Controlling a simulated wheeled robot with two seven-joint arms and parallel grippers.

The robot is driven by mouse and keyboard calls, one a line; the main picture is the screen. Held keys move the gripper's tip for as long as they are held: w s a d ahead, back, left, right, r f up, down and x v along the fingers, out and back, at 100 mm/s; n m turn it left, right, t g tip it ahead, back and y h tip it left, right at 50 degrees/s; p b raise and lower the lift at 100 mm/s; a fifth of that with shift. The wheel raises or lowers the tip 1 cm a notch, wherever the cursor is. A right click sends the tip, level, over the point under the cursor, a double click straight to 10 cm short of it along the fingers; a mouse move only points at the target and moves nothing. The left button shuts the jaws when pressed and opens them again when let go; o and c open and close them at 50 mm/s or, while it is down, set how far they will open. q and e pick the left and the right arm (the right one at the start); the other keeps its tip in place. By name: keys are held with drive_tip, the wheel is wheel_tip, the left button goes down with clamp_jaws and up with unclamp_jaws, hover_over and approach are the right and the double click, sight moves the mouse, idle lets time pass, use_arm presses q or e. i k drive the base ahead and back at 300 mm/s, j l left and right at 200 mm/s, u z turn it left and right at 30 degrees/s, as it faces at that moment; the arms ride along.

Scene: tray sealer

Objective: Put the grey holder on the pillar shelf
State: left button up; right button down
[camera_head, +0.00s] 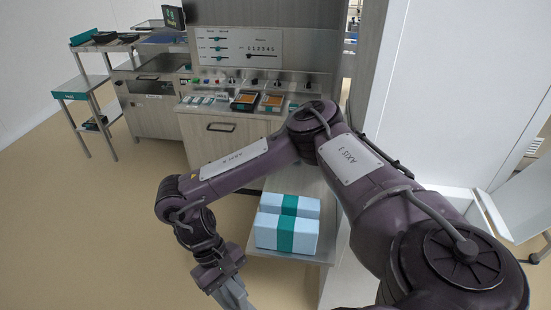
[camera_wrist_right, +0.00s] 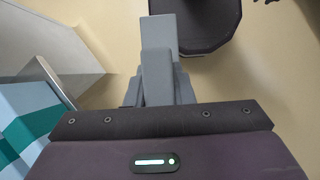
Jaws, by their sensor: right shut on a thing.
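My right gripper (camera_head: 232,290) hangs at the lower middle of the head view, over the floor and left of the blue boxes. In the right wrist view, blue-grey shapes (camera_wrist_right: 157,75) fill the grip area. The gripper is shut on a grey piece (camera_wrist_right: 160,30), which I take to be the grey holder; its outline is hard to separate from the grey fingers. It is apart from any surface. A pale shelf (camera_head: 262,256) beneath the boxes stands right of the gripper; I cannot tell whether it is the pillar shelf. My left gripper is out of view.
Light blue boxes (camera_head: 270,232) with teal bands rest on the pale shelf. Behind is a wooden cabinet (camera_head: 205,140) with a control panel (camera_head: 240,47). A steel rack (camera_head: 90,90) stands at the back left. A white pillar (camera_head: 430,90) rises at the right. The left floor is clear.

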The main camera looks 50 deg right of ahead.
sight(285, 191)
drive_tip(key=i+j, duration=0.1)
drive_tip(key=i, duration=1.4)
drive_tip(key=j+u, duration=0.05)
drive_tip(key=j, duration=0.05)
